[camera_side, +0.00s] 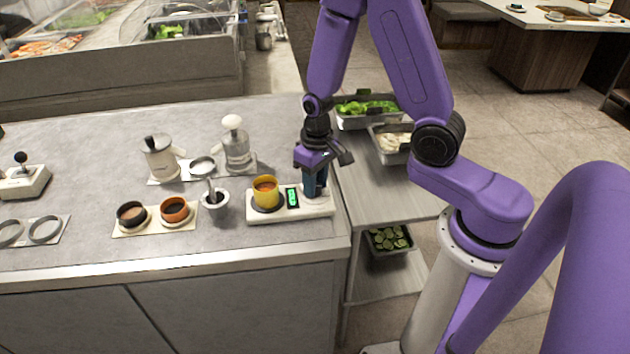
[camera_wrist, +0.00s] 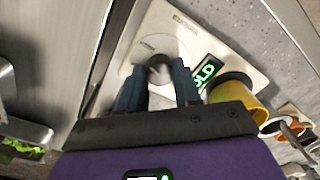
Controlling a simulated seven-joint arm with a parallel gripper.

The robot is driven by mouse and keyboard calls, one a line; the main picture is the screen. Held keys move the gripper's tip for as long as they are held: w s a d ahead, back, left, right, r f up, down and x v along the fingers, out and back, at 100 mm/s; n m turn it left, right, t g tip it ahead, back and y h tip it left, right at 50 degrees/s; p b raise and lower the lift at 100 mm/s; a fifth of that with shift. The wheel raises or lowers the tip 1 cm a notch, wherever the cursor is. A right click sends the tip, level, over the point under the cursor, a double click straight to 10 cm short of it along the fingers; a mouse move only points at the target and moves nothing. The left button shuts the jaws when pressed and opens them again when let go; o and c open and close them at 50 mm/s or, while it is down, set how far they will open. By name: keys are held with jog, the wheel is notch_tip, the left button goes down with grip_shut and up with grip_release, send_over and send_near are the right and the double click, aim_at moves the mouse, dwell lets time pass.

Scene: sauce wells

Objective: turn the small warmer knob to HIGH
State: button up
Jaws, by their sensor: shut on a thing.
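The small warmer (camera_side: 258,216) is a white slab at the counter's right front corner; its plate also shows in the wrist view (camera_wrist: 222,45). A yellow cup (camera_side: 266,193) of orange-brown sauce stands on its left part. A green-lit display (camera_side: 292,198) sits in the middle. In the wrist view the display (camera_wrist: 207,73) shows letters ending in "OLD", the start hidden by a finger. The dark round knob (camera_wrist: 160,73) is between my fingers on a pale round dial. My gripper (camera_side: 316,192) points down, shut on the knob, which the fingers hide in the side view.
Left of the warmer stand a small grey mortar-like cup (camera_side: 215,200) and a tray with two sauce cups (camera_side: 174,210). Two dispensers (camera_side: 238,150) stand behind. Steel food pans (camera_side: 366,118) are on the lower shelf to the right, past the counter edge.

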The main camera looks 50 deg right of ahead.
aim_at(318, 184)
jog(key=shift+m, duration=1.5)
jog(key=o, duration=1)
jog(key=shift+o, duration=0.2)
jog(key=shift+r, duration=0.1)
notch_tip(318, 184, up, 17)
jog(key=shift+s+d+r, duration=0.15)
jog(key=shift+d, duration=0.25)
